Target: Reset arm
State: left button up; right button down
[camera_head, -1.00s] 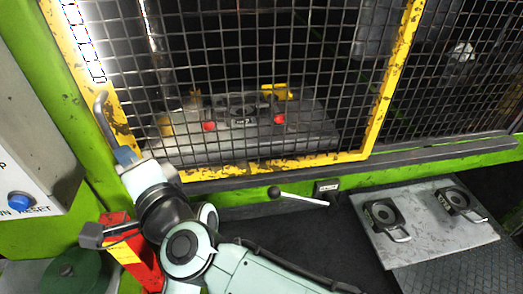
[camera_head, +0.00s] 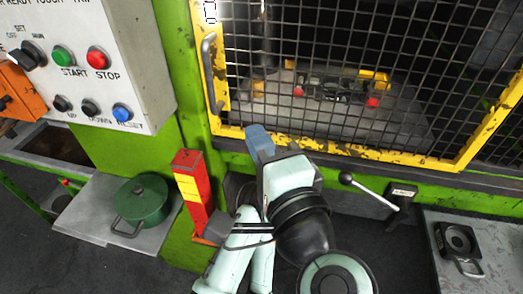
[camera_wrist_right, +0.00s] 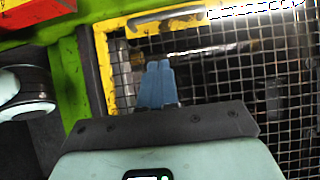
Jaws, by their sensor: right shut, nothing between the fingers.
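My right gripper (camera_head: 259,142) shows in the head view in front of the lower left corner of the yellow-framed mesh door (camera_head: 300,146). Its blue fingers are together and empty. In the right wrist view the shut fingers (camera_wrist_right: 157,82) point at the mesh, with the grey door handle (camera_wrist_right: 165,17) beyond them. In the head view the door handle (camera_head: 209,72) is above and left of the fingers, apart from them. The door looks closed. My left gripper is not in view.
A control panel (camera_head: 120,30) with several buttons stands at upper left. A red and yellow post (camera_head: 191,190) is left of my right arm. A green pot (camera_head: 141,200) sits on a grey shelf. A black-knobbed lever (camera_head: 368,190) and a plate with a metal die (camera_head: 457,240) are at right.

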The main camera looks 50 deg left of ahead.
jog(key=shift+s+d, duration=0.15)
jog(key=shift+d, duration=0.2)
